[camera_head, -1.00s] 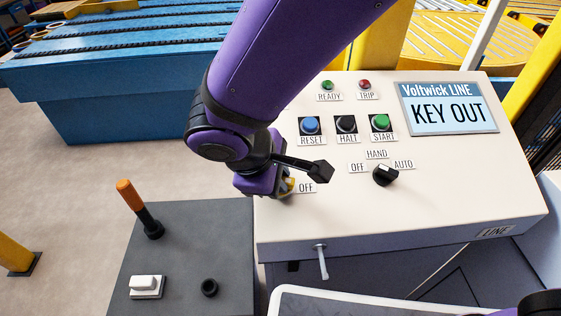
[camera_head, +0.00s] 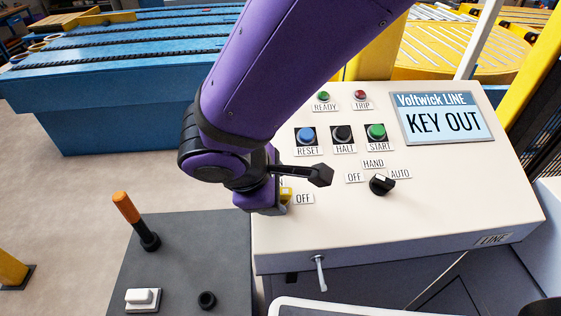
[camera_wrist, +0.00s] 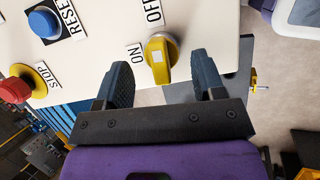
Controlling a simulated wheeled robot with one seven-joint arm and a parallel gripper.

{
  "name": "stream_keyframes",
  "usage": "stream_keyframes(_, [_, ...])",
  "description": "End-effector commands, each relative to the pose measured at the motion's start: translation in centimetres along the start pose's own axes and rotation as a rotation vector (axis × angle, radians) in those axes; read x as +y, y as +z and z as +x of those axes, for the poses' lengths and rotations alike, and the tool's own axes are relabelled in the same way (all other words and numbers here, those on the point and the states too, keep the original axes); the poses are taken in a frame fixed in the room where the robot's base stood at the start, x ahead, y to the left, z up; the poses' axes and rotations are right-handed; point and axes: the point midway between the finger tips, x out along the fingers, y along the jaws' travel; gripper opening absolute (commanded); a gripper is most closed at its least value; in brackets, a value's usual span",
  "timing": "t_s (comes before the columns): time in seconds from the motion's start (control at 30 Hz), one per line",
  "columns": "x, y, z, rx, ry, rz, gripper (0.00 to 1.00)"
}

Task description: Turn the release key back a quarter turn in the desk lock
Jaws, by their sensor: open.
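The yellow release key (camera_wrist: 160,60) sits in the desk lock, between the ON and OFF labels in the wrist view. Its grip lies roughly along the gap between my fingers. My gripper (camera_wrist: 160,80) is open, with one dark finger on each side of the key and a visible gap to both. In the head view a bit of the yellow key (camera_head: 286,195) shows beside the OFF label, and my gripper and wrist hide the rest. The display (camera_head: 443,118) on the cream desk (camera_head: 430,215) reads KEY OUT.
The STOP button (camera_wrist: 14,90) and the RESET button (camera_wrist: 44,23) are near the key. The mode knob (camera_head: 381,185) is right of my gripper. A grey side panel (camera_head: 190,255) carries an orange-handled lever (camera_head: 126,207) and a white switch (camera_head: 143,298).

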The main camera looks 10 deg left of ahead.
Motion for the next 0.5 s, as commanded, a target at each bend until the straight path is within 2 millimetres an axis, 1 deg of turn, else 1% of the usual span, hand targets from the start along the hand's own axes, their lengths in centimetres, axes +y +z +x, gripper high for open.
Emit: stream_keyframes(0.5, [0.0,1.0,-2.5,0.002,0.000,0.001,0.63])
